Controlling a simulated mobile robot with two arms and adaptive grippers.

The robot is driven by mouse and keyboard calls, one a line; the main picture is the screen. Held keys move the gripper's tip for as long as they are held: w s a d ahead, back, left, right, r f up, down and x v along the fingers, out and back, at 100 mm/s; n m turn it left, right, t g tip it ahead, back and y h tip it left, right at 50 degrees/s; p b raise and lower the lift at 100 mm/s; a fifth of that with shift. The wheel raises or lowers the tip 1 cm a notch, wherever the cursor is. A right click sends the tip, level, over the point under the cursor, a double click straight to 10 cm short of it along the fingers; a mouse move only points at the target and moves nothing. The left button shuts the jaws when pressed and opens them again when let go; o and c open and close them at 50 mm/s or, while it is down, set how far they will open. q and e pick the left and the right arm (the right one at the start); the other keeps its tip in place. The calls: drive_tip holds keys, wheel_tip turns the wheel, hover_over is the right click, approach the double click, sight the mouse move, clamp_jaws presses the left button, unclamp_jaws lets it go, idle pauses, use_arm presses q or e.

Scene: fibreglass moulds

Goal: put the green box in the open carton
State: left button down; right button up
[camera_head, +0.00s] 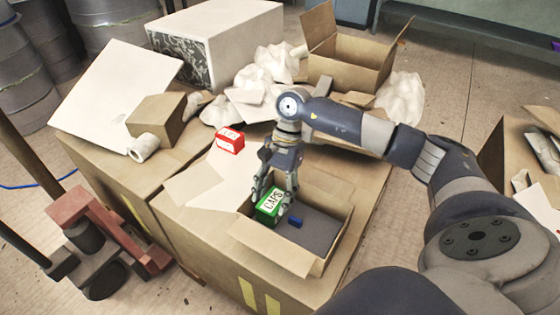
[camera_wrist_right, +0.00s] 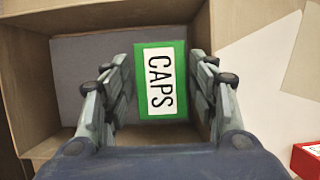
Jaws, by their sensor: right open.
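The green box (camera_head: 268,207) has a white label reading CAPS. It is at the left end of the open carton (camera_head: 334,238), within its walls as seen from the head. My right gripper (camera_head: 273,196) points down over it. In the right wrist view the green box (camera_wrist_right: 160,80) lies between the two spread fingers of the right gripper (camera_wrist_right: 162,100), with small gaps on both sides. Whether the box rests on the carton's grey floor is hard to tell. My left gripper is not in view.
A red box (camera_head: 230,141) stands on the cardboard behind. Crumpled white wrapping (camera_head: 277,62), a second open carton (camera_head: 350,72) and a brown box (camera_head: 157,118) stand farther back.

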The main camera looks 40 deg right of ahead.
drive_tip(key=shift+r+p, duration=0.4)
drive_tip(key=shift+r, duration=0.1)
use_arm(q)
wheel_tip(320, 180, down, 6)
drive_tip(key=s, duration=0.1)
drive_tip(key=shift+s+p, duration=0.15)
drive_tip(key=shift+p, duration=0.2)
use_arm(e)
drive_tip(key=v, duration=1.1)
drive_tip(key=shift+w+d+r, duration=0.15)
drive_tip(key=shift+d+r, duration=0.1)
drive_tip(key=shift+r, duration=0.05)
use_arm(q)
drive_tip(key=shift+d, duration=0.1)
